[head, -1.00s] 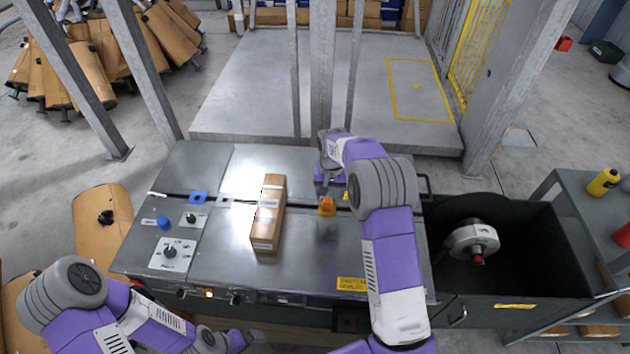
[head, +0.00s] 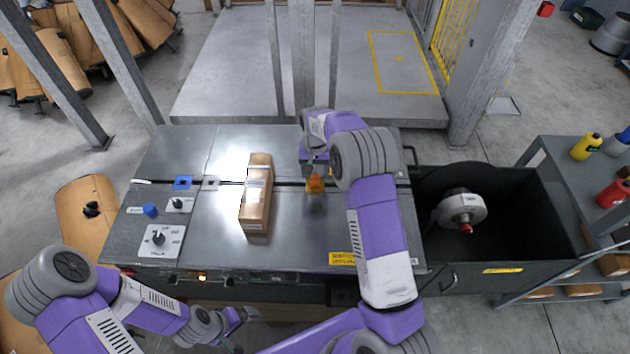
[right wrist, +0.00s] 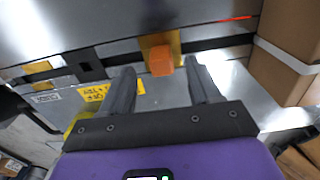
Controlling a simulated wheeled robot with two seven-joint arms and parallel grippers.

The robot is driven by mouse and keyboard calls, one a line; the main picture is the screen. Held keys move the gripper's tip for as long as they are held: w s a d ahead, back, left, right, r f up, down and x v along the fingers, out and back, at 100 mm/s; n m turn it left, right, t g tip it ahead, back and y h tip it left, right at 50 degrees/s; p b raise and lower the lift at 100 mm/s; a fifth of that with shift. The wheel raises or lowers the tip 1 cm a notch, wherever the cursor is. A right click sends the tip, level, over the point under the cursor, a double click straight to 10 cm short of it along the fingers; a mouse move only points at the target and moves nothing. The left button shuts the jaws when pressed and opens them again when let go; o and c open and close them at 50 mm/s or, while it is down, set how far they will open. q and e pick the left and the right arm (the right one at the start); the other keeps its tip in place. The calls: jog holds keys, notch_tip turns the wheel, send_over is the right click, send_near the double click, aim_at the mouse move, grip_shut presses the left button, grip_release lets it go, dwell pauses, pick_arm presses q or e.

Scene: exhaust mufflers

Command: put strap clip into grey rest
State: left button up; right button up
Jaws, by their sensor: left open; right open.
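The strap clip, which I take to be the small orange block (head: 314,185), is on the metal bench top by the dark slot. It also shows in the right wrist view (right wrist: 161,61), in front of an ochre plate. My right gripper (head: 314,166) is open just above it; in the wrist view the clip lies between and slightly beyond the fingertips (right wrist: 160,72), with gaps on both sides. A small grey square (head: 210,183), apparently the grey rest, lies left of the carton. My left gripper (head: 246,317) is open and empty, low at the bench's front edge.
A tall brown carton (head: 257,205) stands between the clip and the grey square. A blue square (head: 182,183), a blue button (head: 151,210) and knobs are on the left. A dark bin (head: 500,235) with a metal reel (head: 462,208) is on the right.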

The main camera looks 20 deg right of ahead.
aim_at(315, 176)
jog(key=f, duration=0.1)
jog(key=f+b, duration=0.1)
jog(key=f, duration=0.1)
jog(key=f+b, duration=0.1)
jog(key=f, duration=0.1)
jog(key=shift+w+d+f, duration=0.1)
jog(key=shift+w+f, duration=0.05)
jog(key=shift+w, duration=0.15)
jog(key=c, duration=1.1)
notch_tip(315, 176, up, 10)
jog(key=p, duration=0.3)
jog(key=shift+s, duration=0.1)
jog(key=shift+s+a, duration=0.25)
jog(key=shift+a, duration=0.05)
jog(key=s+a+f+n, duration=0.1)
jog(key=s+a, duration=0.2)
jog(key=s, duration=0.2)
jog(key=s+a+f+n, duration=0.1)
jog(key=s+a+n, duration=0.1)
jog(key=s, duration=0.3)
jog(key=s+a+f+n, duration=0.1)
jog(key=s+a+n, duration=0.1)
jog(key=s+a, duration=0.2)
jog(key=shift+s, duration=0.7)
